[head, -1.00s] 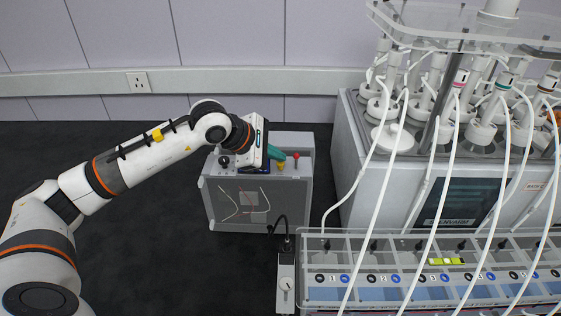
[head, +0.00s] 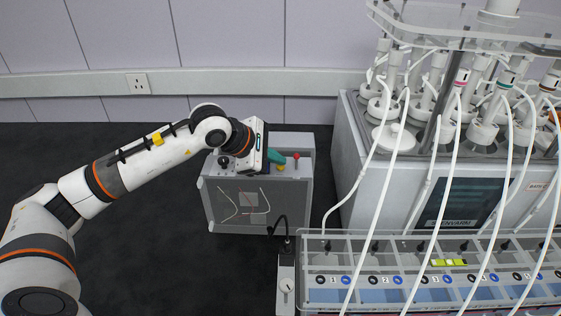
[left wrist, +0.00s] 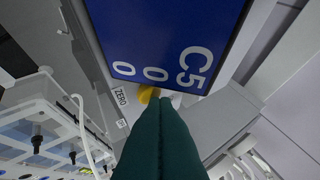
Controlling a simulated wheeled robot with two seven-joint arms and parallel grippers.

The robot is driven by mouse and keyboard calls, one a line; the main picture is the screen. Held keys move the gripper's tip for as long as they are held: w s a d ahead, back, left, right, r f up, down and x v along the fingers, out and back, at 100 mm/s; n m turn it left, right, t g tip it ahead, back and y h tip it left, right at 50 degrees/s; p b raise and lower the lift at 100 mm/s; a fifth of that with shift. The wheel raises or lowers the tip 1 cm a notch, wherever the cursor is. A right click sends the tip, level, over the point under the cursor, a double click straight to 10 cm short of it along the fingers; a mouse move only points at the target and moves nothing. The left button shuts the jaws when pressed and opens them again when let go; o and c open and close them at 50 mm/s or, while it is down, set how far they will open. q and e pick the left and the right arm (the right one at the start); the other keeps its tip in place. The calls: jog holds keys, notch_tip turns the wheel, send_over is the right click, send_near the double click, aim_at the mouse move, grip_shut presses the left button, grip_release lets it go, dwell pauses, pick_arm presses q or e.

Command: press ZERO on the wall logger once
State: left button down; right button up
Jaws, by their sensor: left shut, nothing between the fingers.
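In the left wrist view a blue screen (left wrist: 165,40) reads C5 and zeros. A label reading ZERO (left wrist: 120,97) sits beside a round yellow button (left wrist: 146,93), partly hidden by my fingers. My left gripper (left wrist: 164,101) is shut and empty, its teal fingertips close against the yellow button in the picture; I cannot tell whether they touch. In the head view my left gripper (head: 278,156) is over the top of a grey box, just above a yellow button there. The screen cannot be made out in the head view. My right gripper is not in view.
The grey box (head: 226,215) also has a black knob (head: 223,161) and a red knob (head: 296,156). A reactor unit (head: 350,150) with many white tubes stands to the right. A clear-walled rack (head: 318,247) is in front of it. Dark surface lies free at left.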

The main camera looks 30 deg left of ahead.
pick_arm(q)
jog(key=shift+r+p, duration=0.65)
jog(key=shift+r, duration=0.6)
jog(key=shift+r, duration=0.1)
notch_tip(320, 180, up, 5)
jog(key=p, duration=0.2)
jog(key=shift+p, duration=0.3)
jog(key=shift+f, duration=0.2)
